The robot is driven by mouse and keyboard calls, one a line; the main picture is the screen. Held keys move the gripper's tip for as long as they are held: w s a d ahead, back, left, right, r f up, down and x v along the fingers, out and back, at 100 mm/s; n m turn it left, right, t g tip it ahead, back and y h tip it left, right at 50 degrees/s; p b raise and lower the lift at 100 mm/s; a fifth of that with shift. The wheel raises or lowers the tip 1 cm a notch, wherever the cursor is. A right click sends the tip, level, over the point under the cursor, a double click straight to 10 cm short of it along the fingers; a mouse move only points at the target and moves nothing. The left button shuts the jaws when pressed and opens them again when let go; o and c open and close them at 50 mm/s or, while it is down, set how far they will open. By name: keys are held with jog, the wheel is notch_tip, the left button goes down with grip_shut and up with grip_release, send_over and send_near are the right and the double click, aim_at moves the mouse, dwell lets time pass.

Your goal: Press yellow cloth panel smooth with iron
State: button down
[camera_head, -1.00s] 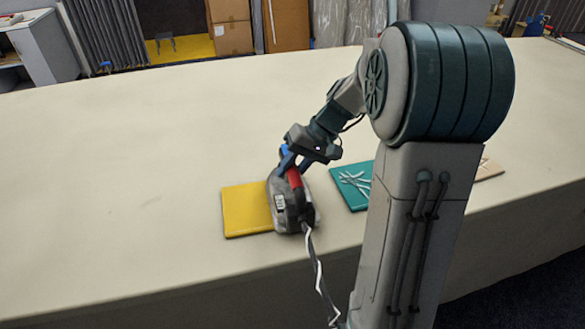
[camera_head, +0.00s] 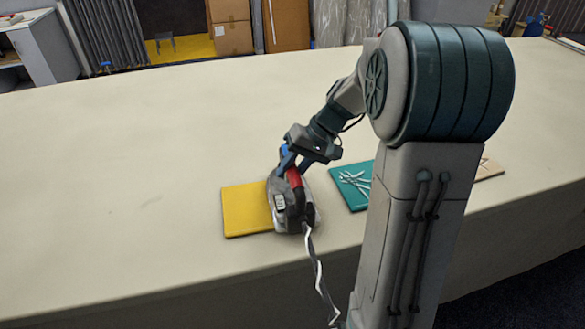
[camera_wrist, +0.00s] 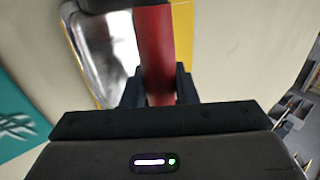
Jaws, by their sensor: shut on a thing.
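The yellow cloth panel (camera_head: 245,209) lies flat near the table's front edge, with its right part covered by the iron (camera_head: 283,215). The visible part of the panel looks smooth. The iron has a grey body and a red handle, and it rests at the panel's right side. My gripper (camera_head: 293,171) is shut on the red handle from above. In the wrist view the red handle (camera_wrist: 157,55) is between my fingers, and yellow panel (camera_wrist: 182,35) shows on both sides of the iron's shiny body (camera_wrist: 105,45). The iron's underside is hidden.
A teal panel (camera_head: 352,190) with whitish crease-like marks lies to the right, partly behind my arm. A tan panel (camera_head: 489,169) lies farther right. The iron's cord (camera_head: 318,270) hangs over the front edge. The cloth table (camera_head: 120,180) is clear to the left and behind.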

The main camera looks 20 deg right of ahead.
jog(key=shift+s, duration=0.1)
jog(key=shift+r+p, duration=0.75)
jog(key=shift+r, duration=0.15)
jog(key=shift+r+p, duration=1.6)
jog(key=shift+r, duration=1.05)
jog(key=shift+w, duration=0.2)
notch_tip(320, 180, up, 6)
jog(key=p, duration=0.4)
